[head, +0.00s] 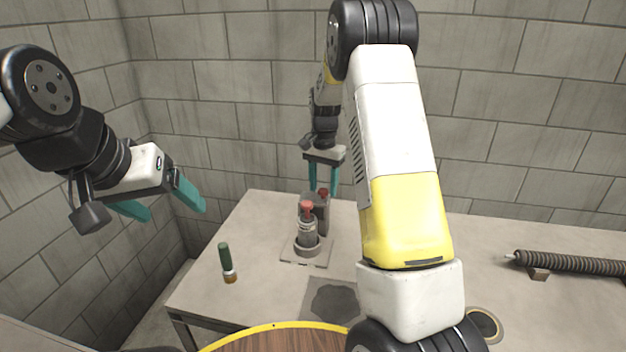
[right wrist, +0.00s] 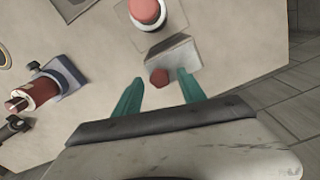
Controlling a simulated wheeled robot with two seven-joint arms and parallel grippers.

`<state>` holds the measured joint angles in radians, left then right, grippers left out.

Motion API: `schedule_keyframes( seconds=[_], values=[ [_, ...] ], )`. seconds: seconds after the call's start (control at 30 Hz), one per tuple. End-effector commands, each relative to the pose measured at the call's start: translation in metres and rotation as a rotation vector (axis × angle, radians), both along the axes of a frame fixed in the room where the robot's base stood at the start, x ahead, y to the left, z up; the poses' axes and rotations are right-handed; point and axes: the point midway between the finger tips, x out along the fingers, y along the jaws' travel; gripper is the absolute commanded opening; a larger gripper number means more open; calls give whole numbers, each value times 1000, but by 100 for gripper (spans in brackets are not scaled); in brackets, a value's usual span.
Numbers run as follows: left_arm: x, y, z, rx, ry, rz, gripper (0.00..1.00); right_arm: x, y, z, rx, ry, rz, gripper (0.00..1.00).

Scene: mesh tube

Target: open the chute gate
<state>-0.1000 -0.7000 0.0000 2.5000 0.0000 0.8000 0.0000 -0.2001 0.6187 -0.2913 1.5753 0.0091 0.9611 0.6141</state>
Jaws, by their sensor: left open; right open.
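A dark grey upright block (head: 320,215) with a red knob (head: 323,192) stands on the table, partly hidden behind a grey cylinder fixture (head: 307,233) with a red top. I cannot tell for certain which part is the chute gate. My right gripper (head: 323,187) is open and points down over the block. In the right wrist view, the red knob (right wrist: 159,77) lies between the teal fingertips, with visible space on both sides; the block (right wrist: 174,58) is just beyond. My left gripper (head: 172,207) is open and empty, in the air left of the table.
A ribbed dark tube (head: 570,262) lies at the right on a small support. A yellow-rimmed round wooden top (head: 275,340) is in front. My right arm hides the table's middle. Block walls close the back and left.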

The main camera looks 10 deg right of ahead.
Motion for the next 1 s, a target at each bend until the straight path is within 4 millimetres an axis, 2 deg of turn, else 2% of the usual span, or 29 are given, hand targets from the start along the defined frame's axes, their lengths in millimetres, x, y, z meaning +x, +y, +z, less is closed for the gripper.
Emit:
schedule_keyframes(
  seconds=[0.27, 0.37, 0.53, 1.0],
  values=[
    [0, 0, 0, 0, 0, 0, 76, 0, 0, -3, 1, 1, 0, 48],
    [0, 0, 0, 0, 0, 0, 76, 0, 0, -3, 0, 0, 0, 32],
    [0, 0, 0, 0, 0, 0, 76, 0, 0, -3, 0, 0, 0, 0],
    [0, 0, 0, 0, 0, 0, 76, 0, 0, -2, 0, 0, 0, 0]
  ],
)
